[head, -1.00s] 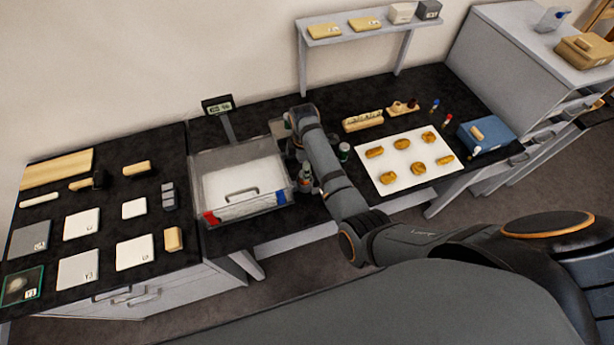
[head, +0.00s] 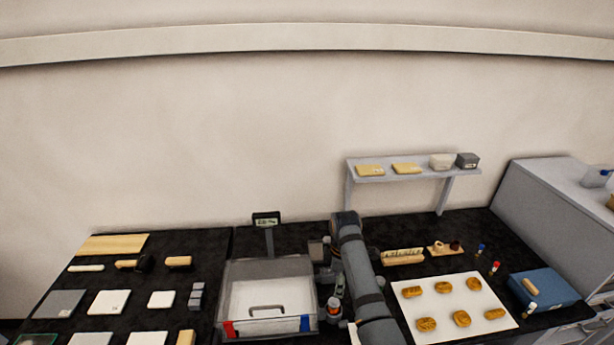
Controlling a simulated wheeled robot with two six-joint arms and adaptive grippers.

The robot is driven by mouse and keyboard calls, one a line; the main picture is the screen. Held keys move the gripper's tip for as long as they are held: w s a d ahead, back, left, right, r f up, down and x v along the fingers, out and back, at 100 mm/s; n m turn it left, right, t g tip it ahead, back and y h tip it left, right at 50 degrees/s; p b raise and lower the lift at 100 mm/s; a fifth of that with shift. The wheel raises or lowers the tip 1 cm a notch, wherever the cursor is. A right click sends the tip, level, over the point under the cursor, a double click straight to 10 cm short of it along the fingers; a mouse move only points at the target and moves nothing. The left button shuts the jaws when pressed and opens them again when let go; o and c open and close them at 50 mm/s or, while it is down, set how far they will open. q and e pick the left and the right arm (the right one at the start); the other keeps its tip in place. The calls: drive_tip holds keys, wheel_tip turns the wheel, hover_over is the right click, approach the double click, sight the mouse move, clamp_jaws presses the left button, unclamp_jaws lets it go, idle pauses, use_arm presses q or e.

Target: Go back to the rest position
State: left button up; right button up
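My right arm (head: 361,275) rises from the bottom edge, right of the clear box, and its bent end stands over the back of the dark counter (head: 205,240). The fingers of its gripper cannot be made out among the dark parts and small bottles beside the arm, so its opening and any hold are unclear. My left arm and gripper are not in view.
A clear box (head: 268,268) with red and blue corners stands left of the arm. Right of it lie a white sheet (head: 450,316) with several golden pieces and a blue box (head: 543,286). A wall shelf (head: 425,171) is behind. Tiles and tools lie at left.

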drive_tip(key=s+d+f+m+t, duration=0.2)
drive_tip(key=s+d+f+m, duration=0.3)
drive_tip(key=s+d+m, duration=0.5)
drive_tip(key=s+r+m+t, duration=0.1)
drive_tip(key=s+r+m, duration=0.15)
drive_tip(key=s, duration=0.55)
drive_tip(key=s+r+m+t, duration=0.1)
drive_tip(key=s+r+m, duration=0.15)
drive_tip(key=s, duration=0.55)
drive_tip(key=s+d+f+g+b, duration=0.1)
drive_tip(key=f+b, duration=0.2)
drive_tip(key=f, duration=0.9)
drive_tip(key=s+d+f+h+b, duration=0.1)
drive_tip(key=f+b, duration=0.2)
drive_tip(key=f, duration=0.9)
drive_tip(key=s+d+f+g+b, duration=0.1)
drive_tip(key=s+f+b, duration=0.1)
drive_tip(key=f, duration=1.1)
use_arm(q)
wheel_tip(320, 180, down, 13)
drive_tip(key=b, duration=0.5)
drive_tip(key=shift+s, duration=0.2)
use_arm(e)
drive_tip(key=s+f, duration=1.6)
drive_tip(key=f, duration=0.2)
drive_tip(key=shift+s+d+m+g, duration=0.35)
drive_tip(key=shift+m+g, duration=0.05)
